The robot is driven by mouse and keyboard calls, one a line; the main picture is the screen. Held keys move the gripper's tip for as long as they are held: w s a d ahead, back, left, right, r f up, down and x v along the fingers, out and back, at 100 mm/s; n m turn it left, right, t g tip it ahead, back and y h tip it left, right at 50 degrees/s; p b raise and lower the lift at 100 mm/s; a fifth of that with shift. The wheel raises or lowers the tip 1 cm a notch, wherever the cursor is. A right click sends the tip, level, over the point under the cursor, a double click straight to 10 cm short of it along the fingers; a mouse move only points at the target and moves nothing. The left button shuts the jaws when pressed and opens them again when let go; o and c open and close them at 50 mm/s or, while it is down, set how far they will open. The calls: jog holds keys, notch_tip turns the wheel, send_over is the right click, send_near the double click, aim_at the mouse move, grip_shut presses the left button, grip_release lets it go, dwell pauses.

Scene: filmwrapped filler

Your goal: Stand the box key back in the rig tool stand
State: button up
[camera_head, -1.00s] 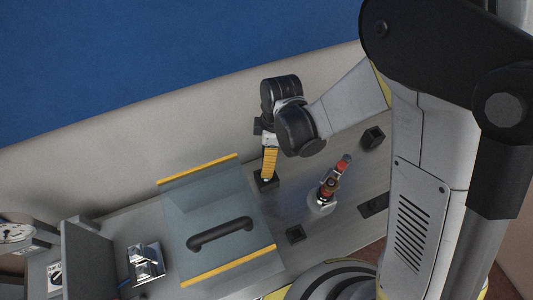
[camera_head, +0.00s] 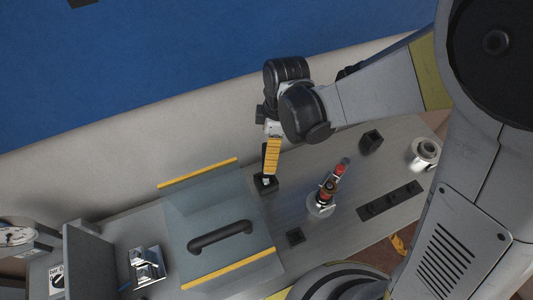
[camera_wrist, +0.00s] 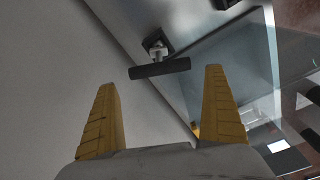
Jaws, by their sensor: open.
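My gripper (camera_head: 270,171) is above the left part of the grey worktop, fingers pointing down. In the wrist view its two yellow fingers (camera_wrist: 160,78) are spread wide with nothing clamped between them. Beyond the fingertips is a dark crossbar, apparently the handle of the box key (camera_wrist: 160,68). It appears apart from the fingers. Behind the bar is a small square block (camera_wrist: 155,43), apparently the rig tool stand. The key seems upright in it, but the bar hides the joint. In the head view a small black block (camera_head: 265,186) sits just below the fingertips.
A clear panel with yellow edges and a dark handle (camera_head: 220,236) lies left of the gripper. A red-and-black tool (camera_head: 328,188) stands right, near a dark block (camera_head: 371,141), a slotted strip (camera_head: 390,201) and a metal cup (camera_head: 423,153). A grey wall runs behind.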

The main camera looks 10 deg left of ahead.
jog(key=d+r+m+t, duration=0.3)
jog(key=d+r+m, duration=0.6)
jog(key=d+r, duration=0.45)
jog(key=s+d+r+m+t, duration=0.2)
jog(key=d+m, duration=0.3)
jog(key=s+d+r+m+t+h, duration=0.1)
jog(key=s+d+r+m+t, duration=0.1)
jog(key=d+m, duration=0.3)
jog(key=shift+s+d+r+m+p, duration=0.35)
jog(key=shift+s+d, duration=0.25)
jog(key=shift+s, duration=0.2)
